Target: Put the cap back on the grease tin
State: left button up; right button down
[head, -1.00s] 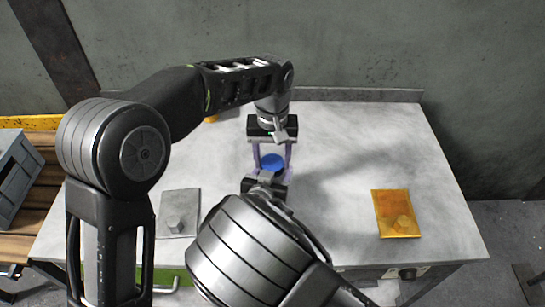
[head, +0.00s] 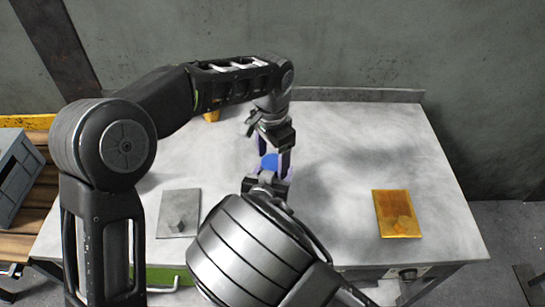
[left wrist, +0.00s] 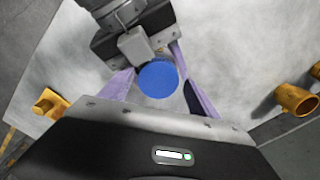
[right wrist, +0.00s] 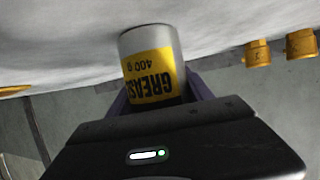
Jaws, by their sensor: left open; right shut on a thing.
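The blue cap (head: 269,161) shows in the head view between my two grippers, and as a round disc in the left wrist view (left wrist: 158,78). My left gripper (head: 273,158) is open, its purple fingers on either side of the cap; whether they touch it is unclear. My right gripper (head: 267,183) is shut on the grease tin (right wrist: 150,62), a silver can with a yellow label, text inverted in the right wrist view. The cap lies over the tin's place; the tin's top is hidden, so I cannot tell how the cap is seated.
A grey plate with a knob (head: 179,213) lies left on the table (head: 340,130), an orange plate with a knob (head: 397,213) right. A small yellow object (head: 211,116) sits at the back, partly behind my left arm. The table's back right is clear.

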pick_arm(q)
jog(key=shift+s+d+r, duration=0.1)
jog(key=shift+r, duration=2.15)
